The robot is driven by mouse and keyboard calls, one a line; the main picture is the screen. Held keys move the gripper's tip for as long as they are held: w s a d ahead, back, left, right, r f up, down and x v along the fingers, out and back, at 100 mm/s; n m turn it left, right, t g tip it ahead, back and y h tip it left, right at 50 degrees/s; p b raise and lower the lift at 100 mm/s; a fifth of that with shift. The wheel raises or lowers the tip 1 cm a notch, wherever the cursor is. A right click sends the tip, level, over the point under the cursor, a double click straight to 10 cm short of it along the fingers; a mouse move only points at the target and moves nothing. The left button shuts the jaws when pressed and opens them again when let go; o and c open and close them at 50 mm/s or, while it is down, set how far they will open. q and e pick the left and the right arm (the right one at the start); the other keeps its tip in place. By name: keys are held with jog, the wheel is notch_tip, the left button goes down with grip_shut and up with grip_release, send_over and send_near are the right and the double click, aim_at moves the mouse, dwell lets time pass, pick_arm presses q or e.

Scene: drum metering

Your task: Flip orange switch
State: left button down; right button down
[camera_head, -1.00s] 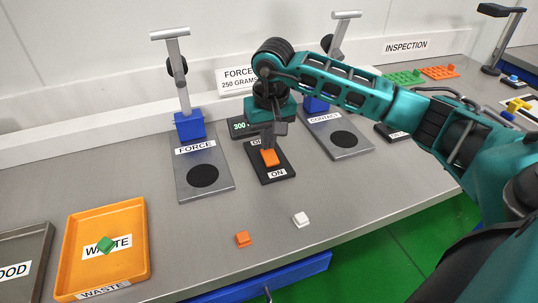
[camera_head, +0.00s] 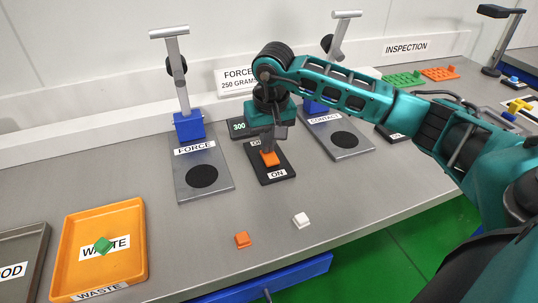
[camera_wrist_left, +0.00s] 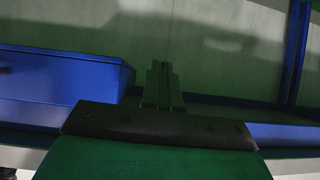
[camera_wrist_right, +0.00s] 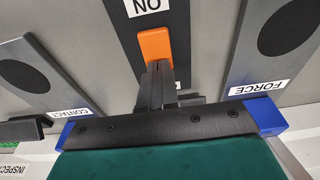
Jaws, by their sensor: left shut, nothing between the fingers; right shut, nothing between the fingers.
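The orange switch (camera_head: 269,158) sits on a black plate (camera_head: 283,178) with an ON label at its near end, between the FORCE and CONTACT stands. My right gripper (camera_head: 268,148) is shut and points down at the switch, its fingertips at or just above it. In the right wrist view the orange switch (camera_wrist_right: 155,50) shows just beyond the shut fingertips (camera_wrist_right: 157,68); I cannot tell whether they touch. The label at the far end of the plate is partly hidden by the gripper. My left gripper (camera_wrist_left: 161,68) is shut and empty, seen only in the left wrist view.
The FORCE stand (camera_head: 210,155) is left of the switch and the CONTACT stand (camera_head: 355,155) right. A small display (camera_head: 238,126) reads 300.

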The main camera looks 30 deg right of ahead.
jog(key=shift+r+p, duration=2.25)
jog(key=shift+r, duration=1.15)
jog(key=shift+s+f, duration=0.1)
